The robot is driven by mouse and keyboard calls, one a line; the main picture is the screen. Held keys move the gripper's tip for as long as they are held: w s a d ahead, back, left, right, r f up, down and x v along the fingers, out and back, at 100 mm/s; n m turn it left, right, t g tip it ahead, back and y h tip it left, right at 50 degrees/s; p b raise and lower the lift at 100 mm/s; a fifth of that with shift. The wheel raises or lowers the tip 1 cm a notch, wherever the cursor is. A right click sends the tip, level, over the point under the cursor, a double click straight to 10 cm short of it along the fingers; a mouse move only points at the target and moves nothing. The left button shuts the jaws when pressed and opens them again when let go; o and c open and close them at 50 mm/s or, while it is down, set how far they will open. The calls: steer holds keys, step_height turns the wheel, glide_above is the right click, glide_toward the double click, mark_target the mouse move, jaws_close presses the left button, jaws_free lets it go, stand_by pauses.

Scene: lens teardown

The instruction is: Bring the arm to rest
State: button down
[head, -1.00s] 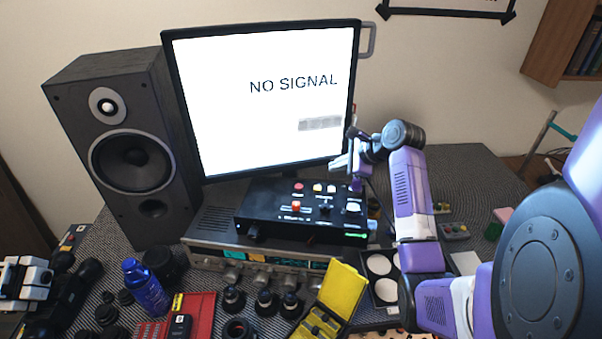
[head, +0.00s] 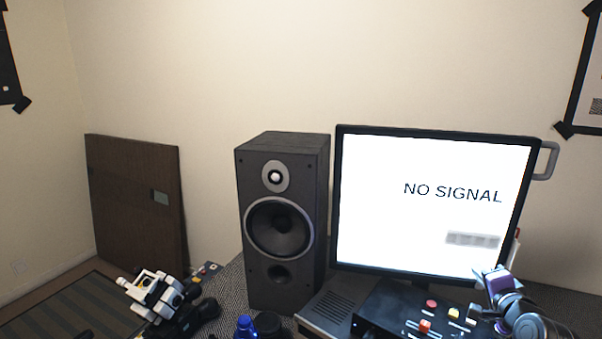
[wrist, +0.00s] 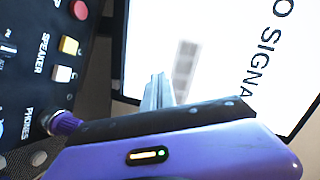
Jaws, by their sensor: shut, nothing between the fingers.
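My gripper (wrist: 158,92) shows in the wrist view with its grey fingers together and nothing between them. It is in front of the monitor (wrist: 215,35) and beside the black control box (wrist: 30,80). In the head view my gripper (head: 487,278) is at the lower right, overlapping the monitor's bottom right corner, just above the control box (head: 385,312). Most of my arm is outside the head view.
The monitor (head: 430,230) reads "NO SIGNAL". A black speaker (head: 250,290) stands left of it. A white and black device (head: 150,295) and a blue bottle (head: 246,328) are at the lower left. The wall above is clear.

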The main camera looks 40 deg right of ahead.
steer(key=a+f+n+t+b, duration=0.1)
steer(key=a+f+n+t, duration=0.3)
steer(key=a, duration=1)
steer(key=a+f+n+b, duration=0.2)
steer(key=a+n, duration=0.5)
steer(key=a, duration=0.8)
steer(key=s+a+f+n+y+b, duration=0.1)
steer(key=s+a+f+n+y, duration=0.1)
steer(key=s+a+n+y, duration=0.3)
steer(key=s+a+f+n+y+b, duration=0.2)
steer(key=s+a+n+y, duration=0.4)
steer(key=s+a, duration=0.6)
steer(key=a+f+n, duration=0.1)
steer(key=a, duration=0.4)
steer(key=shift+a, duration=0.4)
steer(key=c, duration=2.1)
jaws_free()
steer(key=shift+w+f, duration=0.1)
steer(key=shift+f, duration=0.05)
